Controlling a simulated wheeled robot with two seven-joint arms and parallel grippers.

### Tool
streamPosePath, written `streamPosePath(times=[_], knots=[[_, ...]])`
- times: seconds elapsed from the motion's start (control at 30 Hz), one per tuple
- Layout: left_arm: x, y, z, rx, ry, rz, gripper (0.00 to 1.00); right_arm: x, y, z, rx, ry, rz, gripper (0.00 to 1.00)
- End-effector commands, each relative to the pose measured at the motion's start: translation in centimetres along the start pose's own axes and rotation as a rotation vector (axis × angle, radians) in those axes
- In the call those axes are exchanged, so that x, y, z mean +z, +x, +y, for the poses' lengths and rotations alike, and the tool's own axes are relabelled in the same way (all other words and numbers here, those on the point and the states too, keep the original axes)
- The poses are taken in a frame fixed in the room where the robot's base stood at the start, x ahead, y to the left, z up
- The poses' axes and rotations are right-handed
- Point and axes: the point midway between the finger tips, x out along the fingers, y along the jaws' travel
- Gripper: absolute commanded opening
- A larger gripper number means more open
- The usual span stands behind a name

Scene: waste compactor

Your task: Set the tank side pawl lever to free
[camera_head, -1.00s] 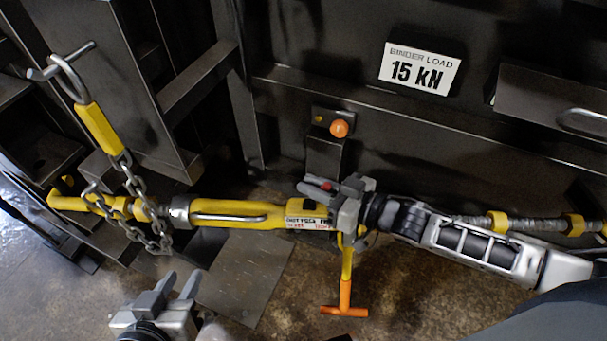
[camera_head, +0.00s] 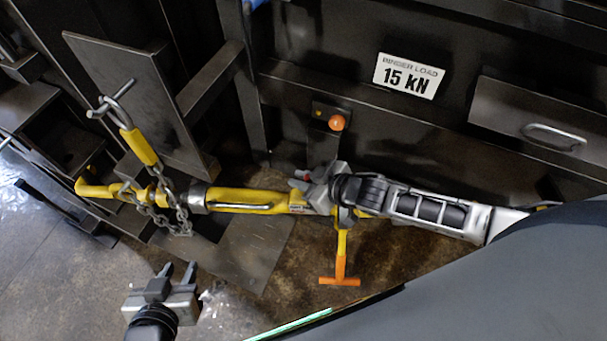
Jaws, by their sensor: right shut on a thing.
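The yellow binder (camera_head: 245,197) lies low across the picture, with a silver bar along its side. My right gripper (camera_head: 308,183) is at the right end of its yellow body, shut on a small red-tipped lever (camera_head: 306,178), which looks like the pawl lever. The fingers hide most of the lever, so its setting cannot be read. A yellow rod with an orange T-handle (camera_head: 340,280) hangs below this gripper. My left gripper (camera_head: 176,272) is open and empty at the lower left, apart from the binder.
An orange knob (camera_head: 337,122) is on the dark wall above my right gripper. A "BINDER LOAD 15 kN" sign (camera_head: 409,76) and a handled drawer (camera_head: 530,115) are further right. The floor below is open.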

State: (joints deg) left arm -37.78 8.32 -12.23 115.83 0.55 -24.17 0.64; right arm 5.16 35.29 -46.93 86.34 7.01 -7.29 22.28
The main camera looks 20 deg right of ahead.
Motion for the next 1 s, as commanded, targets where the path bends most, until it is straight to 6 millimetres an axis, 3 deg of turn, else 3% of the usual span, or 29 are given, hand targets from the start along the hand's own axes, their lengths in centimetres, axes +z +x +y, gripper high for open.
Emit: streamPosePath(times=[0.3, 0.33, 0.4, 0.8, 1.0], knots=[[0.1, 0.0, 0.0, -0.001, 0.000, -0.001, 0.32, 0.0, 0.0, 0.2, 0.003, -0.002, 0.000, 0.00], [0.1, 0.0, 0.0, -0.001, 0.000, -0.001, 0.32, 0.0, 0.0, 0.2, 0.004, -0.002, 0.000, 0.22], [0.1, 0.0, 0.0, -0.001, 0.000, -0.001, 0.32, 0.0, 0.0, 0.2, 0.003, -0.002, 0.000, 0.36], [0.0, 0.0, -0.1, -0.001, -0.001, 0.000, 0.32, 0.0, -0.1, 0.1, 0.001, 0.000, 0.000, 0.36], [-0.3, -0.2, -0.1, -0.002, -0.001, 0.001, 0.32, 0.0, -2.3, 0.1, 0.001, 0.000, -0.002, 0.36]])
